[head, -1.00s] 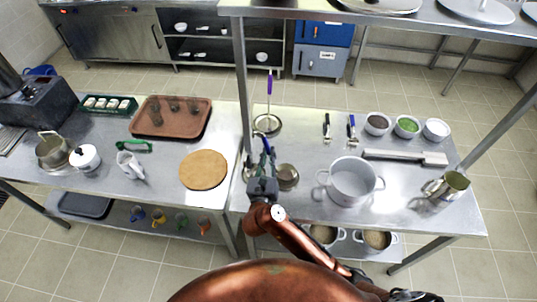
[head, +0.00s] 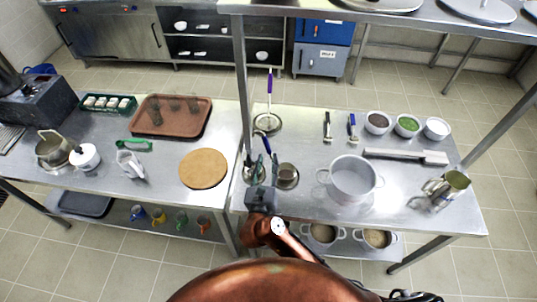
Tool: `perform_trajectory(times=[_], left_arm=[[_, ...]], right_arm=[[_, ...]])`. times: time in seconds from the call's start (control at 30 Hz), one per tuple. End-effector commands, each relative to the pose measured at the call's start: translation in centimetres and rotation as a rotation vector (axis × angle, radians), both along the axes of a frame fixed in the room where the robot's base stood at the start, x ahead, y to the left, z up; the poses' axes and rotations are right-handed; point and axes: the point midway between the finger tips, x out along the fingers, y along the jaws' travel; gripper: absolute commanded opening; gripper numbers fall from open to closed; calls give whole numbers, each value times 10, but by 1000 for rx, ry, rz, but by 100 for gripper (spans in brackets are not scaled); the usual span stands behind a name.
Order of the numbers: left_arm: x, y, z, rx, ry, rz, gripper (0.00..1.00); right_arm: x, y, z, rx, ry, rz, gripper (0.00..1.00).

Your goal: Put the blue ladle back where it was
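The blue ladle (head: 266,144) shows in the head view as a thin blue handle leaning up near the post of the right table. Its lower end is close to a small round metal dish (head: 254,173); I cannot tell whether its bowl rests in it. My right gripper (head: 261,177) is just in front of the ladle, on my side of it. Its fingers look spread, with nothing clearly held between them. The gripper partly hides the dish. My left gripper is not in view.
The shelf post (head: 242,90) rises close by on the left. A round board (head: 203,169) lies left.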

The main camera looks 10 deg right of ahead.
Motion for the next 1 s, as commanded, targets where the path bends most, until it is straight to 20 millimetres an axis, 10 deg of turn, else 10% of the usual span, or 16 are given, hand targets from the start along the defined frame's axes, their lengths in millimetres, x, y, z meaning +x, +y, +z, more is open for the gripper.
perform_trajectory(times=[0.4,1.0], left_arm=[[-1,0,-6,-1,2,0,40],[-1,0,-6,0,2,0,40]], right_arm=[[-71,20,0,1,2,0,29],[-78,23,2,0,0,0,29]])
